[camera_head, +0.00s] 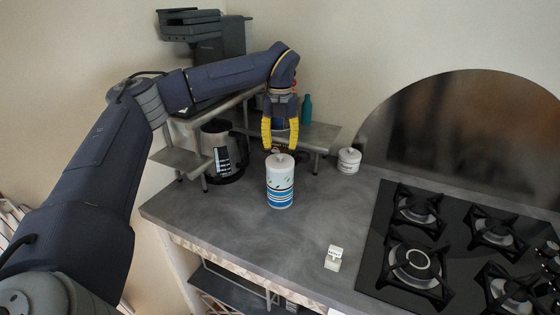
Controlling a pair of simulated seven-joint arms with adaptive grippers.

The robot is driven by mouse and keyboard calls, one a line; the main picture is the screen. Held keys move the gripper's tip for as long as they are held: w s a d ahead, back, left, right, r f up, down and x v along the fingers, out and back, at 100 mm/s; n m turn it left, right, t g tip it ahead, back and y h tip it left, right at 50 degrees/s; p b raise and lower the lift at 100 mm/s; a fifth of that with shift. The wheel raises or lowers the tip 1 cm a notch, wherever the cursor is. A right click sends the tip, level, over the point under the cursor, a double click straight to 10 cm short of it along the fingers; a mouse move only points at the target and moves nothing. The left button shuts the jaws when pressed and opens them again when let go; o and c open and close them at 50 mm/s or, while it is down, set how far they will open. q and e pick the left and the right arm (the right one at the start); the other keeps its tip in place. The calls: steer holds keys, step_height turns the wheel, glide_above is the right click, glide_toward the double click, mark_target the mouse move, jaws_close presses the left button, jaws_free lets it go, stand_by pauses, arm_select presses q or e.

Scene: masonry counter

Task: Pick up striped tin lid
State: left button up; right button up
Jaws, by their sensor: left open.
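A white tin with blue and dark stripes (280,189) stands upright on the grey counter. Its pale lid (280,160) sits on top and has a small knob in the middle. My left gripper (280,147) points down from above with yellow fingers spread apart, just over the lid. The fingertips are close to the knob, and I cannot tell whether they touch it. Nothing shows between the fingers except the knob area below. My right gripper is not in view.
A kettle (222,150) and a grey shelf (180,158) stand behind on the left. A small white jar (348,161) is at the back. A small white block (334,257) lies near the front. A black gas hob (390,225) fills the right. Counter around the tin is clear.

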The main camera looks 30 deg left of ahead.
mark_target(280, 154)
arm_select(q)
steer(key=shift+f, duration=2.3)
steer(key=shift+c, duration=0.4)
jaws_close()
